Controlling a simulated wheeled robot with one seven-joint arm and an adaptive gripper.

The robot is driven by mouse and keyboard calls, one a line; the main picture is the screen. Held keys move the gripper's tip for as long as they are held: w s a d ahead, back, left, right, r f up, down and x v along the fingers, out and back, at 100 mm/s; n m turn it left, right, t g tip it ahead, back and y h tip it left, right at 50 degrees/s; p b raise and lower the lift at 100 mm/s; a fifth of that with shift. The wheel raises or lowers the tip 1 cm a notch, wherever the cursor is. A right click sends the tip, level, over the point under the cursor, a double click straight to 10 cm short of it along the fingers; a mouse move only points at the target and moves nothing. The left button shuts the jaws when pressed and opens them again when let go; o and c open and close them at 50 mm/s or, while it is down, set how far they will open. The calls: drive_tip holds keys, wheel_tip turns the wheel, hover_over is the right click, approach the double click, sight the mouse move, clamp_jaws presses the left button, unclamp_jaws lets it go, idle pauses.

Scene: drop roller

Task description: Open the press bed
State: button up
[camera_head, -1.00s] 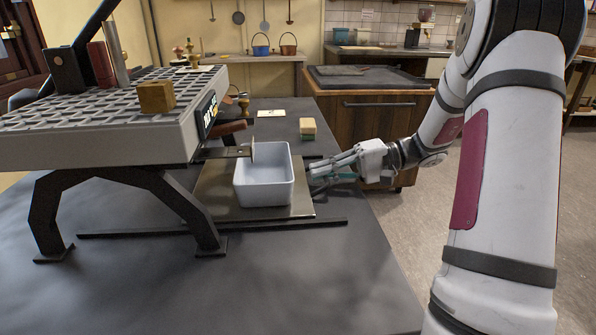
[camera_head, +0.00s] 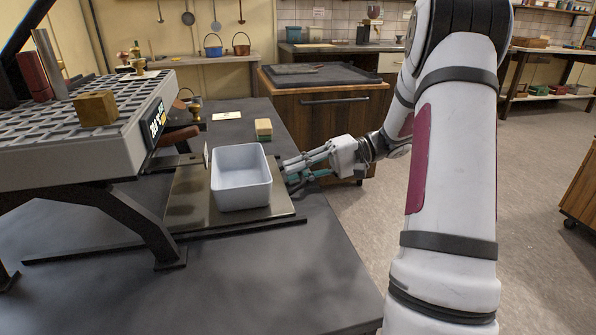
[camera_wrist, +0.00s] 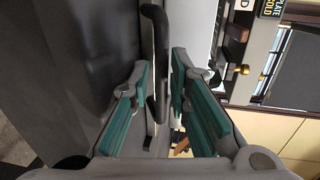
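The press bed is a dark flat plate (camera_head: 188,192) low beside the grated machine, lying between thin rails on the table. A pale open tub (camera_head: 243,192) stands on it. My gripper (camera_head: 284,169) is at the bed's right edge, just right of the tub. In the wrist view, my gripper's green-padded fingers (camera_wrist: 161,85) lie on both sides of a dark curved bar (camera_wrist: 155,28), apparently the bed's handle. The fingers look closed in on it, though full contact is hard to see. The head view does not show the handle clearly.
The grated machine (camera_head: 60,148) stands on dark legs at left, with a wooden block (camera_head: 96,108) on top. A green-and-tan block (camera_head: 263,129) sits behind the tub. A wooden cabinet (camera_head: 330,122) stands behind my gripper. Floor right of the table is open.

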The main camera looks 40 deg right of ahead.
drive_tip(key=shift+d, duration=0.1)
drive_tip(key=v, duration=1.2)
idle(0.4)
